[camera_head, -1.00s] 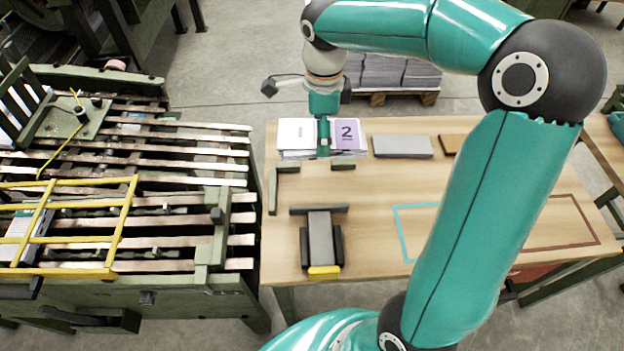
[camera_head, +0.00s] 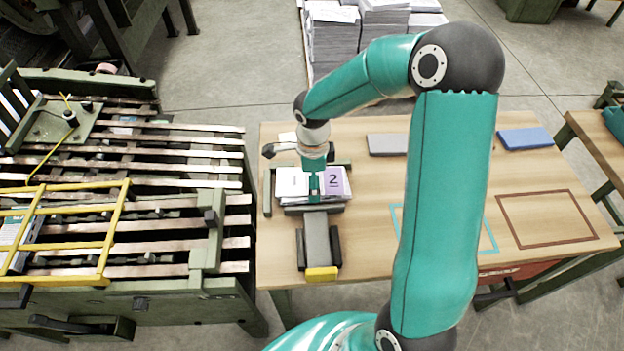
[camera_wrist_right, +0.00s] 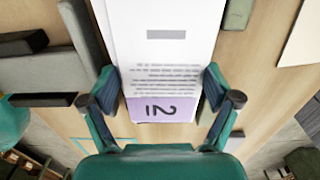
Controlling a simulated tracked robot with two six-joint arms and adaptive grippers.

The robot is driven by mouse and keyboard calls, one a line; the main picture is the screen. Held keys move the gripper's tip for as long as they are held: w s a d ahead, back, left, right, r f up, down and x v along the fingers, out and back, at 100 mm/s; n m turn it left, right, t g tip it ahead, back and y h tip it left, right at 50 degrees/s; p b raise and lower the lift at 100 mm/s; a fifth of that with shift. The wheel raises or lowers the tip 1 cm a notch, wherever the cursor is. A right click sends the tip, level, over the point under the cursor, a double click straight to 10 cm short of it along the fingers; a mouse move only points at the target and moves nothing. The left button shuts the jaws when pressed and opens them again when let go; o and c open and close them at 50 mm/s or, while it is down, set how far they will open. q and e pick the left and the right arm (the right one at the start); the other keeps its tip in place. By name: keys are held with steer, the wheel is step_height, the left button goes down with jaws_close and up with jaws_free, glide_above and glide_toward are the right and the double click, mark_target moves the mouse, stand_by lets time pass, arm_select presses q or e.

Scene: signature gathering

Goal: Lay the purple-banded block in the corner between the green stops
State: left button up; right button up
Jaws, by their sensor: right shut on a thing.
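The purple-banded block (camera_head: 295,182) is a white paper stack with a purple band marked 2 at its right end. It is in the corner area, between the left green stop (camera_head: 267,190), the back green stop (camera_head: 341,166) and the dark front bar of the pusher (camera_head: 318,240). My right gripper (camera_head: 313,187) is shut on it from above. In the right wrist view the fingers (camera_wrist_right: 161,80) clasp the block (camera_wrist_right: 163,50) on both sides near the band. I cannot tell whether it touches the table or the stops. My left gripper is not in view.
The grey pusher has a yellow end. A grey block (camera_head: 387,144) and a blue block (camera_head: 525,138) lie at the table's back. Cyan and brown (camera_head: 545,218) outlines mark the right side. A slatted green machine (camera_head: 120,200) stands left. A pale sheet (camera_head: 287,137) lies behind the stops.

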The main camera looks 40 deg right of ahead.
steer(key=shift+f, duration=0.1)
steer(key=o, duration=1.1)
step_height(320, 180, up, 12)
steer(key=shift+r+p, duration=0.15)
steer(key=shift+p, duration=0.3)
